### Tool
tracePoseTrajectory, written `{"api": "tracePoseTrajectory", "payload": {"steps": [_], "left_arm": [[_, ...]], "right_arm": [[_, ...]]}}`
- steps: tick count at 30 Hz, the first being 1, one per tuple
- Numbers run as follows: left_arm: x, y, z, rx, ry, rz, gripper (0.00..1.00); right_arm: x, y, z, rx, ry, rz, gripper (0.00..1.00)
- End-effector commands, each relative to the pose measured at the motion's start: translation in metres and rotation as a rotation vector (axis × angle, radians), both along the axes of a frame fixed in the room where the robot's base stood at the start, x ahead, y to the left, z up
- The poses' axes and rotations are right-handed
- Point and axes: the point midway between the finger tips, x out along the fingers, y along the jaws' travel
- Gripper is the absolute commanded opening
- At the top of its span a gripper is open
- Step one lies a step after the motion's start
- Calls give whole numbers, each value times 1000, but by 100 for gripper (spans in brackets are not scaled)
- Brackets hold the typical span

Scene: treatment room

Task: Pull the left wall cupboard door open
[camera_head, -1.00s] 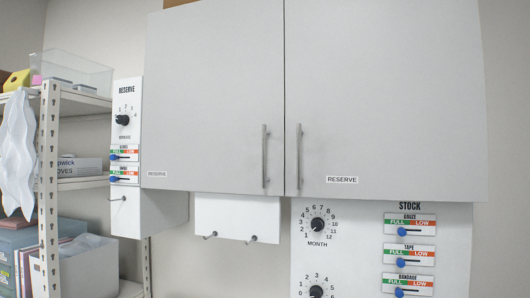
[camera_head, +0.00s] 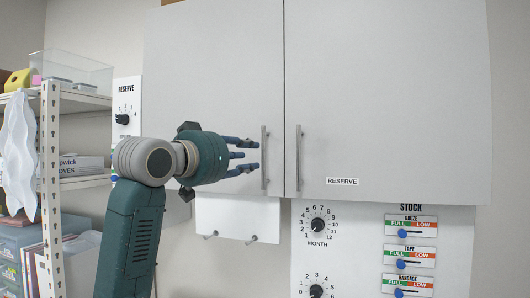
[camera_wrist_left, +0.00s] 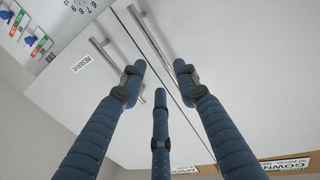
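The left wall cupboard door (camera_head: 215,70) is a pale grey panel that looks shut. Its upright metal bar handle (camera_head: 265,165) is near its lower right edge. My left gripper (camera_head: 257,155) has its blue fingers spread, with the tips just left of this handle. In the left wrist view the gripper (camera_wrist_left: 160,78) is open and empty, and the left door's handle (camera_wrist_left: 150,38) runs between the fingertips. I cannot tell whether a finger touches it. My right gripper is not in view.
The right door (camera_head: 390,80) is shut, with its own handle (camera_head: 299,160) close beside the left one. A stock panel (camera_head: 450,250) with dials and sliders hangs below. A white hook board (camera_head: 240,212) is under the left door. A shelf unit (camera_head: 50,150) stands at left.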

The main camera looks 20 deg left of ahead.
Motion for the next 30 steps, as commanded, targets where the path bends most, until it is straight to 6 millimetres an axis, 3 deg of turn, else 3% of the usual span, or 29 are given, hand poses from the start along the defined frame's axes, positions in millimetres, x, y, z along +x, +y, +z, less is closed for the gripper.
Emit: {"api": "tracePoseTrajectory", "payload": {"steps": [3,12,18,26,30], "left_arm": [[23,-6,4,-1,6,-1,31],[72,-18,3,-1,3,-1,31],[86,-20,0,2,3,1,31],[87,-21,-1,1,1,1,31],[86,-21,-1,1,1,1,5]], "right_arm": [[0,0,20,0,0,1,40],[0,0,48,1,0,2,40],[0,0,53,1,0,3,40],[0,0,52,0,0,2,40],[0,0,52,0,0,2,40]]}}
